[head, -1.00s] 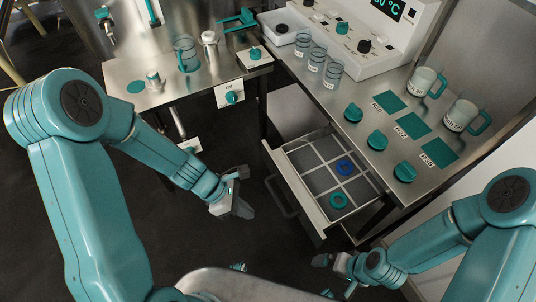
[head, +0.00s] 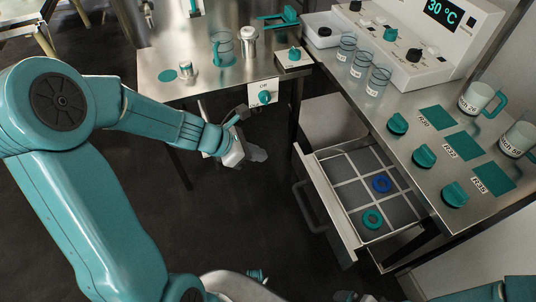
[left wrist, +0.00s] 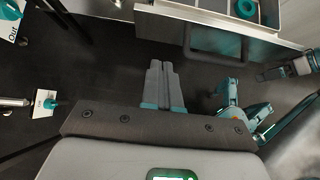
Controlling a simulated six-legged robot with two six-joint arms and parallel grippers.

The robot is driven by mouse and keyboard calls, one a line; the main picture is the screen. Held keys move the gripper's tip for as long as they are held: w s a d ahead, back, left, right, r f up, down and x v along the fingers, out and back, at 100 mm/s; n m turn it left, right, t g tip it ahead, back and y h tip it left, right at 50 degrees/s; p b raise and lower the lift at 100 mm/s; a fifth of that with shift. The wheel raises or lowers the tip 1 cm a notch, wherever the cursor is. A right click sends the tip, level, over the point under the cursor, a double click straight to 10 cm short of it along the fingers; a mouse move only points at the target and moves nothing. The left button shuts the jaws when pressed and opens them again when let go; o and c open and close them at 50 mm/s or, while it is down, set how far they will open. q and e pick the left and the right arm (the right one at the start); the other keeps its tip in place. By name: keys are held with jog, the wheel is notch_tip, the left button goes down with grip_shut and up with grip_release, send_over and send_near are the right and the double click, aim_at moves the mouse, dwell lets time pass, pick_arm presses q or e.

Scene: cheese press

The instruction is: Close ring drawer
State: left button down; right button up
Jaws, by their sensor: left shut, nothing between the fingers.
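The ring drawer (head: 328,203) stands pulled out from under the right-hand steel bench. My left gripper (head: 259,154) is shut and empty, in the air to the left of the drawer, apart from the handle. In the left wrist view its fingers (left wrist: 158,66) are together. My right gripper is not clearly visible at the bottom edge.
The right bench (head: 400,150) carries teal knobs, teal mats, beakers, mugs and a control box (head: 425,45) reading 30 °C.

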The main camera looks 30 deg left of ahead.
aim_at(300, 159)
pick_arm(q)
jog(key=shift+w+d+f+b, duration=0.45)
jog(key=shift+w+d+f, duration=0.55)
jog(key=shift+w, duration=0.3)
jog(key=shift+w+d+f+b, duration=0.5)
jog(key=shift+w+d+f, duration=0.4)
jog(key=shift+w, duration=0.35)
jog(key=shift+w+d+f+b, duration=0.45)
jog(key=shift+w+d+f, duration=0.55)
jog(key=shift+w, duration=0.3)
jog(key=shift+r, duration=0.1)
jog(key=shift+d, duration=0.1)
